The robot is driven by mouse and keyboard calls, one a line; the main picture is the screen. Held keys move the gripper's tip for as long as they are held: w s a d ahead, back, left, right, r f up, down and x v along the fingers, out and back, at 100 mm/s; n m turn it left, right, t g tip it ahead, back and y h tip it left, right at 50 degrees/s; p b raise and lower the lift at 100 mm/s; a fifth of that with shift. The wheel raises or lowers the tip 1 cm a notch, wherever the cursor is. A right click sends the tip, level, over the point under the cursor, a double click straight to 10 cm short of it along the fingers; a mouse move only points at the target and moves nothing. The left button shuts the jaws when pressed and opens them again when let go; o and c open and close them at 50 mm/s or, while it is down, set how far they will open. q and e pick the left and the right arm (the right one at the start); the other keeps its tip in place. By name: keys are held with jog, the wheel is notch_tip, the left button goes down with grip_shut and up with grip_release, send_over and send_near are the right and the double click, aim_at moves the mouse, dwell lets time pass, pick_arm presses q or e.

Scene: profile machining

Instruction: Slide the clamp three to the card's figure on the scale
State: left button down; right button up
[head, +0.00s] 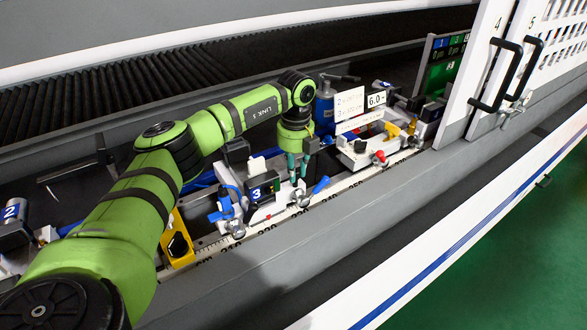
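Clamp three (256,193), a white and dark block with a blue "3" label and blue levers, sits on the rail at the middle. The scale (270,230) is a pale strip with printed numbers along the rail's front edge, below the clamp. The white card (349,102) stands behind, with lines beginning 2 and 3; its figures are too small to read surely. My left gripper (298,170) points down at the right part of clamp three, its teal fingertips close together. Whether they grip or touch anything is unclear. My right gripper is out of view.
A yellow block (178,243) stands left of clamp three. Another clamp (365,150) with a red knob stands to its right. A "2" labelled unit (12,215) is at far left. White doors with black handles (495,75) are at right.

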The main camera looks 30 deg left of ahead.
pick_arm(q)
jog(key=c, duration=1.4)
grip_release()
jog(key=shift+w+d+f, duration=0.1)
jog(key=shift+w+d, duration=0.1)
jog(key=shift+d, duration=0.05)
jog(key=shift+o, duration=0.2)
jog(key=shift+w, duration=0.1)
jog(key=shift+r, duration=0.25)
notch_tip(320, 180, up, 12)
jog(key=shift+f, duration=0.15)
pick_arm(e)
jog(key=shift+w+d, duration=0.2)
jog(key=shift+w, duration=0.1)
